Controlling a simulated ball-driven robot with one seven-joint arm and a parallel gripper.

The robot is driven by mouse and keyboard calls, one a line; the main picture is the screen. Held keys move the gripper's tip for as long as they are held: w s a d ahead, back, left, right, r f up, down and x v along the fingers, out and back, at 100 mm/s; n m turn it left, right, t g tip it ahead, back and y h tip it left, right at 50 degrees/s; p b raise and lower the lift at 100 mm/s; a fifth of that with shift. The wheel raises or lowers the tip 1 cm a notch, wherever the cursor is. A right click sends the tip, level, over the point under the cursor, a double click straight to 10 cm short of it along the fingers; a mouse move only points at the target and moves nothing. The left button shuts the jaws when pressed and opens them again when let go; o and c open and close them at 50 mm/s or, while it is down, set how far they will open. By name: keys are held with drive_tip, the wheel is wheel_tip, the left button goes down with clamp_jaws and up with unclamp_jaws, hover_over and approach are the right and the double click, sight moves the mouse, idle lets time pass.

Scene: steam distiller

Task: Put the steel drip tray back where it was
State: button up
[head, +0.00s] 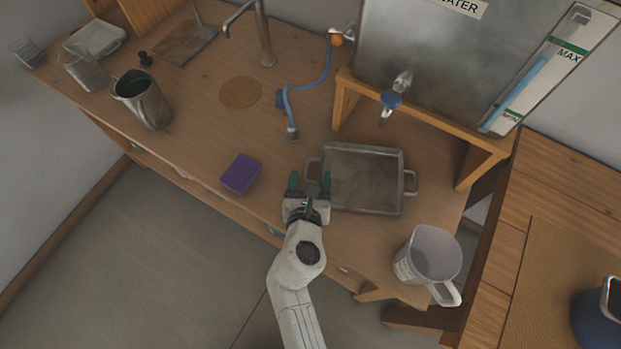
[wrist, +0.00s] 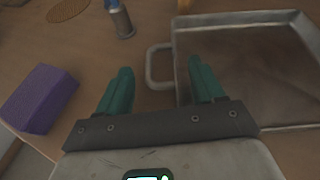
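The steel drip tray (head: 362,182) lies flat on the wooden counter, in front of the stand that holds the water tank. It has a loop handle at its left and right ends. My gripper (head: 310,181) is open at the tray's left end, with its green fingers apart. In the wrist view the tray (wrist: 255,70) fills the right side, and its left handle (wrist: 150,66) shows just beyond and between the fingertips of my gripper (wrist: 160,76). The right finger overlaps the tray's left edge in that view. Whether the fingers touch the tray, I cannot tell.
A purple sponge (head: 240,174) lies left of my gripper. A blue hose (head: 309,87) ends on the counter behind it. A clear measuring jug (head: 430,256) stands near the front right edge. A steel jug (head: 144,98) stands further left.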

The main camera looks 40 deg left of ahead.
drive_tip(key=p+v, duration=0.1)
drive_tip(key=v, duration=1.1)
drive_tip(key=shift+r, duration=0.1)
idle(0.4)
